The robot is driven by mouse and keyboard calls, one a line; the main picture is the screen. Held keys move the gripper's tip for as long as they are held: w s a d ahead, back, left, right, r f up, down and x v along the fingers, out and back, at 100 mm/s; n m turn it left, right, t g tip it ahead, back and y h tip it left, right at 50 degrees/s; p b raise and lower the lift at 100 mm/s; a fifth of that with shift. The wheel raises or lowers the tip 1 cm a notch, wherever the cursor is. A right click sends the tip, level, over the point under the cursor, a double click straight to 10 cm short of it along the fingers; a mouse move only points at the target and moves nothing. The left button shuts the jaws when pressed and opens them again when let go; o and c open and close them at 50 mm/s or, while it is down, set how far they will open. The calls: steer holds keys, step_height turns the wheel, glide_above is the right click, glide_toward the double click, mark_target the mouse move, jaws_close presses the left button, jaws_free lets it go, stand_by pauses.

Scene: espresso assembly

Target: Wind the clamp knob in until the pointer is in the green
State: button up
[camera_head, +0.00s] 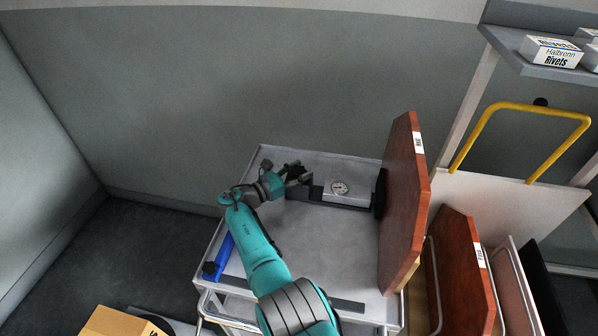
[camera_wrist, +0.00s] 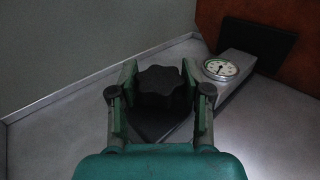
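The black lobed clamp knob (camera_wrist: 161,86) sits between the two fingers of my gripper (camera_wrist: 160,84) in the wrist view. It fills nearly all the gap, but I cannot tell whether both fingers press on it. In the head view my gripper (camera_head: 298,174) is at the left end of the clamp fixture, and the knob is hard to make out there. The round white gauge (camera_wrist: 220,68) is on the grey block (camera_wrist: 238,63) beyond the knob; it also shows in the head view (camera_head: 340,188). Its dark needle shows, but the green zone is too small to read.
The fixture stands on a grey cart top (camera_head: 330,245) with a raised rim. A brown board (camera_head: 404,200) stands upright at its right, beside a black plate (camera_head: 379,192). A blue bar (camera_head: 222,254) lies at the left edge.

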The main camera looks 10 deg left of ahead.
steer(key=o, duration=0.3)
steer(key=shift+o, duration=0.2)
steer(key=v, duration=1.2)
steer(key=shift+d, duration=0.1)
